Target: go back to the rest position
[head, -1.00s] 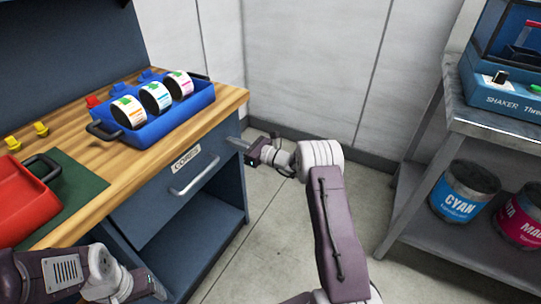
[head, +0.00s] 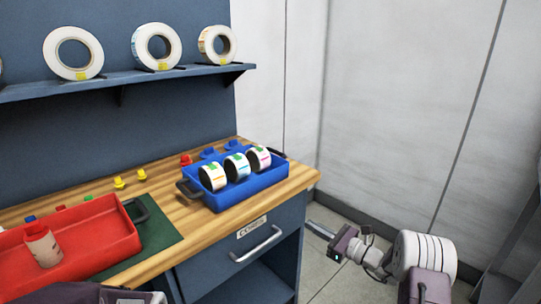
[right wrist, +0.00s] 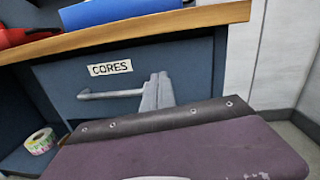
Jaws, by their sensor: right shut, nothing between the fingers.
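My right gripper (head: 316,228) is in the head view at the lower right, in front of the workbench's right end and below its top. Its fingers are shut and empty. In the right wrist view the shut fingers (right wrist: 157,90) show in front of the drawer labelled CORES (right wrist: 190,68), close to its handle in the picture; I cannot tell the gap. Part of my left arm (head: 85,294) shows at the bottom left of the head view; its gripper is out of view.
A blue tray (head: 262,182) with three label rolls stands on the wooden bench top (head: 178,215). A red tray (head: 95,250) holding a core lies to its left. Another roll (right wrist: 40,141) lies below the drawer. Floor right of the bench is clear.

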